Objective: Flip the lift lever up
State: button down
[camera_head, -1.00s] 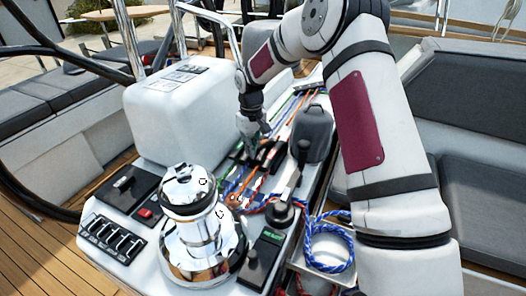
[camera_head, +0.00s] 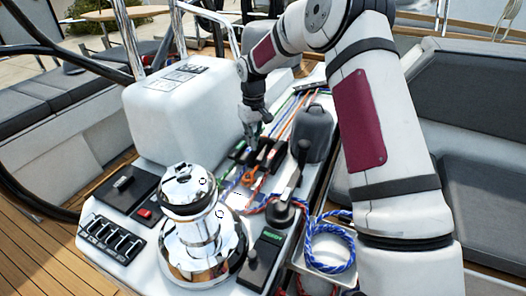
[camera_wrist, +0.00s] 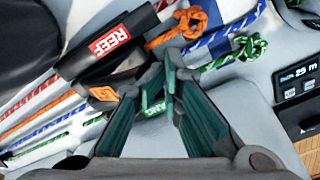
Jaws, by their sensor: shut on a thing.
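My gripper (camera_head: 251,141) reaches down among the black clutch levers in the middle of the console. In the wrist view my gripper (camera_wrist: 170,82) has its green-lined fingers closed together at the tips, around a dark lever that they mostly hide. A green label (camera_wrist: 153,108) shows between the fingers, partly covered, so I cannot read it fully. Beside it lie a lever with an orange label (camera_wrist: 103,93) and the black lever with a red REEF label (camera_wrist: 108,41). I cannot tell the held lever's exact angle.
A chrome winch (camera_head: 190,225) stands in front of the levers. A dark winch handle (camera_head: 285,205) is at their right, near a coiled blue rope (camera_head: 328,247). A white box (camera_head: 180,110) rises at the left. Knotted ropes (camera_wrist: 245,48) lie close to the fingers.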

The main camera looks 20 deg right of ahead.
aim_at(261, 138)
jog(key=shift+w+d+r, duration=0.15)
jog(key=shift+w+d, duration=0.05)
jog(key=shift+d, duration=0.25)
jog(key=shift+w+d+r, duration=0.1)
jog(key=shift+w+d, duration=0.1)
jog(key=shift+d, duration=0.2)
jog(key=shift+w+d+r+b, duration=0.4)
jog(key=shift+w+d+r, duration=0.05)
jog(key=shift+d+r, duration=0.1)
jog(key=shift+w+d+r+b, duration=0.35)
jog(key=shift+w+d+b, duration=0.05)
jog(key=shift+w+d, duration=0.15)
jog(key=shift+r, duration=0.15)
jog(key=shift+s+a+r+p, duration=0.25)
jog(key=shift+s+a+p, duration=0.2)
jog(key=shift+a, duration=0.25)
notch_tip(261, 138, up, 6)
jog(key=s+a+p, duration=0.2)
jog(key=shift+p, duration=0.3)
